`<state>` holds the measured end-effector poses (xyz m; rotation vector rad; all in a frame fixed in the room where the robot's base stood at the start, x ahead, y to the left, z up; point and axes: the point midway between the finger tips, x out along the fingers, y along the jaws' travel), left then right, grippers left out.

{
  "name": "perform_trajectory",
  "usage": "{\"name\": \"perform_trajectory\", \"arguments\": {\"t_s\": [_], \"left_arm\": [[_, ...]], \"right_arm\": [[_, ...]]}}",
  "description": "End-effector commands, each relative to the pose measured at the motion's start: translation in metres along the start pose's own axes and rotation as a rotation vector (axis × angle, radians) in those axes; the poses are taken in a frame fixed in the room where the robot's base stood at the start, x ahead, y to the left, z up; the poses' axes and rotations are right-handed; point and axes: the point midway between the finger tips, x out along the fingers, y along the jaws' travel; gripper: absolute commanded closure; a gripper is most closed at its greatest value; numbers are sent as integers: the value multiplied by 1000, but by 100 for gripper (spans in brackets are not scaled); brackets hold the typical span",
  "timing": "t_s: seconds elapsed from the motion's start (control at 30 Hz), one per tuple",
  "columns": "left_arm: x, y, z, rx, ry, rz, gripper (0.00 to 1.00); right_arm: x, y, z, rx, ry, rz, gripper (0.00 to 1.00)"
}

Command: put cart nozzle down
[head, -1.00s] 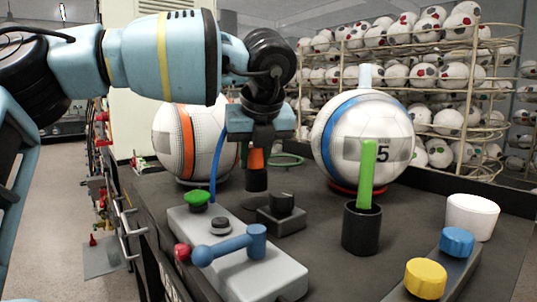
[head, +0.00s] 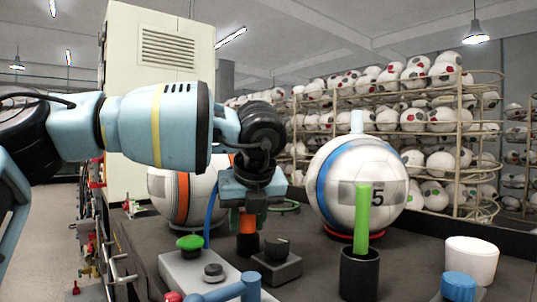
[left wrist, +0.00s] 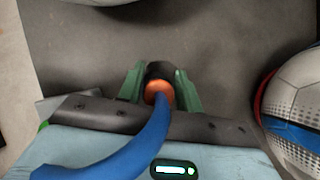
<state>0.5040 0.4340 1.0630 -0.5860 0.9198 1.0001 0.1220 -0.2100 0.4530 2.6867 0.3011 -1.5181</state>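The cart nozzle (head: 247,243), black with an orange band and a blue hose, is upright at the cart top in the head view. My left gripper (head: 249,218) points down with its green fingers on either side of the nozzle and appears shut on it. In the left wrist view the nozzle (left wrist: 158,88) sits between both fingers, and the hose (left wrist: 130,150) curves to the lower left. The nozzle's lower end is close above or on the dark cart top (head: 325,262); contact cannot be told. My right gripper is out of view.
A ball with an orange stripe (head: 168,189) stands behind-left of the nozzle, and a blue-striped ball (head: 340,165) to its right. A dark block (head: 277,266), green knob (head: 189,242), black cup (head: 360,275) with a green stick, and white cup (head: 471,262) stand nearer.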

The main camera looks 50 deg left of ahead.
Motion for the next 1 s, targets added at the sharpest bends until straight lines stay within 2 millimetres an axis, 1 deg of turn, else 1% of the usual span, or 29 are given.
{"name": "perform_trajectory", "arguments": {"t_s": [0.03,0.1,0.37,0.57,0.6,0.67,1.0], "left_arm": [[2,0,-1,1,1,2,58],[2,0,-1,1,1,2,52],[2,0,-1,1,1,3,52],[-7,0,4,0,1,2,52],[-11,0,6,0,1,1,52],[-24,-1,6,-1,-5,-1,52],[-93,0,6,-2,-4,1,52]], "right_arm": [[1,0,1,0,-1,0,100],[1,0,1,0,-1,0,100],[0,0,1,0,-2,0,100],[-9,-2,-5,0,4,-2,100],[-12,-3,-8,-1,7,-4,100],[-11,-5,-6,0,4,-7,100],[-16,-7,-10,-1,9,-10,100]]}}
